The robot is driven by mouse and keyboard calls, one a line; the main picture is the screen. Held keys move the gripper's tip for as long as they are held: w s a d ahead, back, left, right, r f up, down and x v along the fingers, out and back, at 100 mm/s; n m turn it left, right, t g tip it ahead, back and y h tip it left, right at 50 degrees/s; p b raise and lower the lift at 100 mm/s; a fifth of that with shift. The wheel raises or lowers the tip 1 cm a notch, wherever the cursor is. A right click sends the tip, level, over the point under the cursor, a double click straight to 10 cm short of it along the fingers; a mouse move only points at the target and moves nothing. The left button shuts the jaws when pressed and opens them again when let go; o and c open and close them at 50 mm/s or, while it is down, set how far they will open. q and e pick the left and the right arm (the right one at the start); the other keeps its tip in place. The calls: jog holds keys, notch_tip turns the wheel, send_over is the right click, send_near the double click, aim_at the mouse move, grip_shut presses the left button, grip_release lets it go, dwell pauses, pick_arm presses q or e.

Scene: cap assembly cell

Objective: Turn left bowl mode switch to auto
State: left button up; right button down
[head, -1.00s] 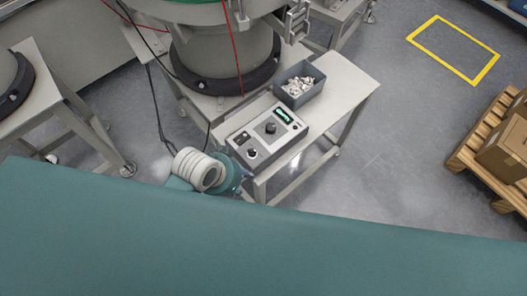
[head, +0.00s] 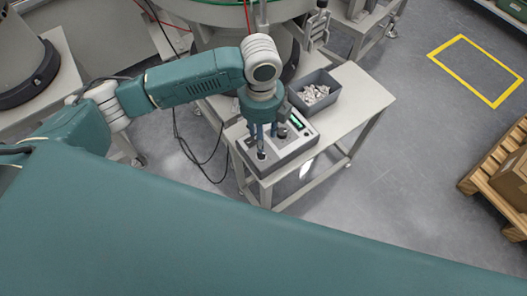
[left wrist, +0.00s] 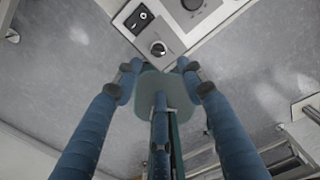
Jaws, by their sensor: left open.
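The control box (head: 278,160) is a grey unit on the small table, partly hidden by my left gripper in the head view. In the left wrist view a corner of its light panel (left wrist: 176,38) shows. A small black knob with a white pointer mark, apparently the mode switch (left wrist: 158,48), sits near that corner. My left gripper (left wrist: 159,74) points down at the box with its fingers spread and nothing between them. In the left wrist view the knob lies just beyond the fingertips, between their lines; contact is not visible. My right gripper is not in view.
A grey bin (head: 316,93) of pale parts stands behind the box. The table's right part (head: 362,96) is clear. Cables hang at the left.

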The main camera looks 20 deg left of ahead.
aim_at(261, 155)
pick_arm(q)
notch_tip(261, 155, down, 11)
jog(key=shift+a+r+p, duration=0.1)
jog(key=shift+r+p, duration=0.05)
jog(key=shift+p, duration=0.15)
grip_shut()
dwell(0.3)
